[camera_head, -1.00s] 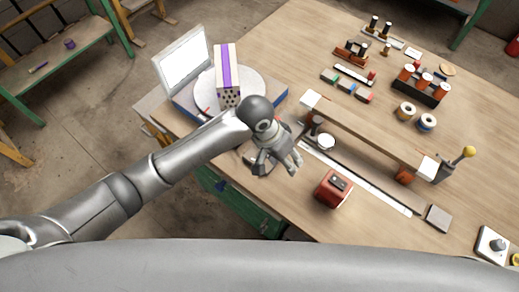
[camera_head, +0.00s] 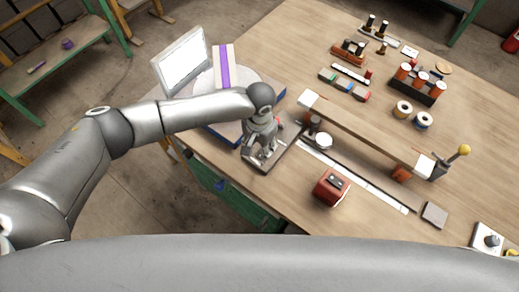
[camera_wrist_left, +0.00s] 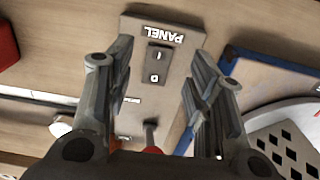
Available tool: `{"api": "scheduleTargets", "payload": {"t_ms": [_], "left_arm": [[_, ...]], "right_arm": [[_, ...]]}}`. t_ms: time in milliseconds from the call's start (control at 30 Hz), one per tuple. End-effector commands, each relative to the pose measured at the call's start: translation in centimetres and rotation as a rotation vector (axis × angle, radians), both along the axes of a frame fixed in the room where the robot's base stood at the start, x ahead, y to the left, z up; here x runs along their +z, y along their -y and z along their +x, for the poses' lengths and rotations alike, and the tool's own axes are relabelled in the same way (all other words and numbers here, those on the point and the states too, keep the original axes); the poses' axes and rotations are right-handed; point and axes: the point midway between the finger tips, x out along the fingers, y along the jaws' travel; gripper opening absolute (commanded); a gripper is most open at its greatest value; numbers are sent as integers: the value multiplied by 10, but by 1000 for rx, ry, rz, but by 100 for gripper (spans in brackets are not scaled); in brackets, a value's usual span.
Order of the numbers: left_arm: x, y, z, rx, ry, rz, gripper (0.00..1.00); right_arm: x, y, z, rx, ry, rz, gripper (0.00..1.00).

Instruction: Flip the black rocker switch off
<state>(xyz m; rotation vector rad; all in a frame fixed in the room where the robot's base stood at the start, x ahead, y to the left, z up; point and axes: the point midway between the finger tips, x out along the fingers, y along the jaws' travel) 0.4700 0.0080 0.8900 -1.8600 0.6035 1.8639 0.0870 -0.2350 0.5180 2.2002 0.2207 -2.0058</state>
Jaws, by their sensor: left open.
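The black rocker switch (camera_wrist_left: 157,63) sits on a grey panel (camera_wrist_left: 190,36) lettered "PANEL", which appears upside down in the left wrist view. The switch carries white "I" and "O" marks; I cannot tell which side is pressed in. My left gripper (camera_wrist_left: 158,88) is open and empty, its fingers on either side of the view with the switch between them in the picture. In the head view my left gripper (camera_head: 262,150) points down over the panel (camera_head: 252,163) near the table's front edge, and the switch is mostly hidden there. I cannot tell any contact.
A red box (camera_head: 331,187) stands right of the panel. A red-ended lever (camera_wrist_left: 152,140) shows close to the gripper. A blue-edged base with a round plate and a purple-striped block (camera_head: 224,67) lies behind. A raised wooden beam (camera_head: 365,133) runs to the right.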

Motion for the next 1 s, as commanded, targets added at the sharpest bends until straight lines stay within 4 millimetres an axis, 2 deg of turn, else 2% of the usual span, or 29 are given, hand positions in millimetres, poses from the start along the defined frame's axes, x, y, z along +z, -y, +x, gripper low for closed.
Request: {"api": "scheduleTargets", "payload": {"t_ms": [100, 233, 600, 967, 1000], "left_arm": [[-18, 0, 0, 1, -1, 2, 48], [-31, 0, 0, -1, 0, 0, 48], [-37, 0, 0, -1, 1, -1, 48], [-37, 0, 0, -1, 1, -1, 3], [-37, 0, 0, -1, 1, -1, 3]], "right_arm": [[4, 0, 0, 0, 0, 0, 0], [5, 0, 0, 0, 0, 0, 0], [5, 0, 0, 0, -1, 0, 0], [5, 0, 0, 0, -1, 0, 0], [5, 0, 0, 0, -1, 0, 0]]}}
